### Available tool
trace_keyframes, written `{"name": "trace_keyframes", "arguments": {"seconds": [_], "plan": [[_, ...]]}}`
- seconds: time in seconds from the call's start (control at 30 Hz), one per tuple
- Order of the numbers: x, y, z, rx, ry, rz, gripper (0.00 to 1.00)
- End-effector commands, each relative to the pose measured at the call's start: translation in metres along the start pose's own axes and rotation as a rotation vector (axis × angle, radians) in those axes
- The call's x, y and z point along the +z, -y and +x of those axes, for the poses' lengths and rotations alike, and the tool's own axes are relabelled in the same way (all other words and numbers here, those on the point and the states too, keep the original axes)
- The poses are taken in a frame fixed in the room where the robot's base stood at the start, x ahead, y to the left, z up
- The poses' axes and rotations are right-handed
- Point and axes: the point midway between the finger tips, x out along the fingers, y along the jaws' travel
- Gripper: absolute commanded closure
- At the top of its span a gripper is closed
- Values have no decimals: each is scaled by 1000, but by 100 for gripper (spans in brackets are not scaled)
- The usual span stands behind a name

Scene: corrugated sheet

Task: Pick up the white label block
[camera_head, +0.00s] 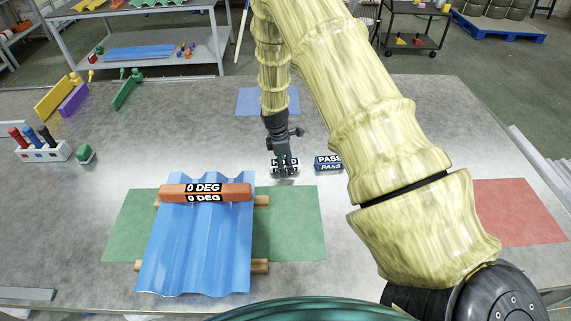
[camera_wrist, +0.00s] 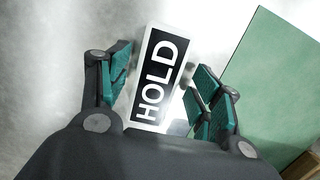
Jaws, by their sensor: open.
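The white label block (camera_wrist: 181,44) reads HOLD on a black panel in the wrist view. It lies between my gripper's two fingers, with visible gaps on both sides. My gripper (camera_wrist: 163,90) is open, its teal finger pads on either side of the block. In the head view, my gripper (camera_head: 284,167) points down over the block, which is mostly hidden behind it. Only a bit of its black-and-white lettering shows there. I cannot tell the exact height of the fingertips above the table.
A blue PASS block (camera_head: 328,163) stands just right of my gripper. A blue corrugated sheet (camera_head: 190,245) on wooden bars, topped by an orange 0 DEG block (camera_head: 172,193), lies front left on a green mat (camera_head: 295,225). A red mat (camera_head: 515,212) is at right.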

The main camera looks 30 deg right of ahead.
Motion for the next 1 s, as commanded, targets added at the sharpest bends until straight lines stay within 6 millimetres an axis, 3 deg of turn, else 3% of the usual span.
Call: {"name": "trace_keyframes", "arguments": {"seconds": [0.3, 0.57, 1.0], "plan": [[-1, 0, 4, 0, 0, 0, 38], [-1, 0, 3, 0, 0, 0, 85], [0, -1, -2, 1, 0, 0, 86]]}}
